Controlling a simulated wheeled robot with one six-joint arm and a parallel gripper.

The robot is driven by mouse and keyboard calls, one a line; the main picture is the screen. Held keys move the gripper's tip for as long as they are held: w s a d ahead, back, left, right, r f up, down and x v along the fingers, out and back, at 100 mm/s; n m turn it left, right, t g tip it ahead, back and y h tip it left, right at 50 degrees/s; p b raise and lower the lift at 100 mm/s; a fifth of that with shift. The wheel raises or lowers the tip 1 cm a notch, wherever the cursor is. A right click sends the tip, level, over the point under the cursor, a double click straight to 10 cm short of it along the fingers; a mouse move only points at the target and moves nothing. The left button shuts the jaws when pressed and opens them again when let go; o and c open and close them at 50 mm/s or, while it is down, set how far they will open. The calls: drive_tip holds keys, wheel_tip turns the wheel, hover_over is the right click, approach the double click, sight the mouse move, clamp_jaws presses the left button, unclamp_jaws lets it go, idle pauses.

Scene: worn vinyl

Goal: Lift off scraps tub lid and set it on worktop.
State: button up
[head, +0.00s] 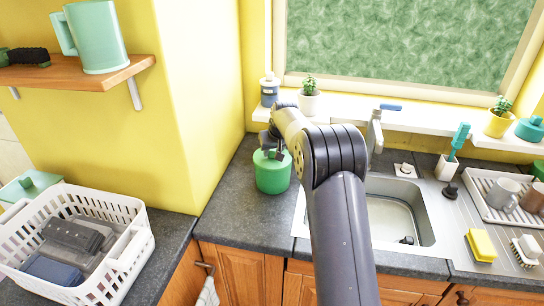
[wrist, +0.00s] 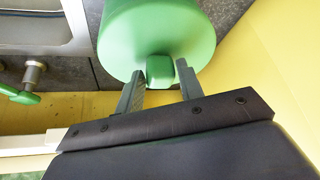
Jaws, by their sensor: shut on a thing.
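The scraps tub (head: 273,178) is a green round tub on the dark worktop (head: 235,217), left of the sink. Its green lid (wrist: 145,30) has a small squarish knob (wrist: 160,70) and appears to sit on the tub; I cannot tell whether there is a gap beneath it. My gripper (head: 272,149) reaches down to the lid from above. In the wrist view my gripper (wrist: 160,80) has its two fingers on either side of the knob, shut on it. Part of the lid is hidden by my gripper in the head view.
The sink (head: 395,215) lies right of the tub, with the tap (head: 375,132) behind it. A potted plant (head: 309,100) and a dark jar (head: 269,92) stand on the sill. A white basket (head: 128,245) is at left. Bare worktop lies in front of the tub.

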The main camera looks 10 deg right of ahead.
sight(273, 151)
drive_tip(key=shift+r+p, duration=2.65)
drive_tip(key=shift+r, duration=0.9)
drive_tip(key=shift+s+f, duration=0.1)
drive_tip(key=shift+f, duration=0.05)
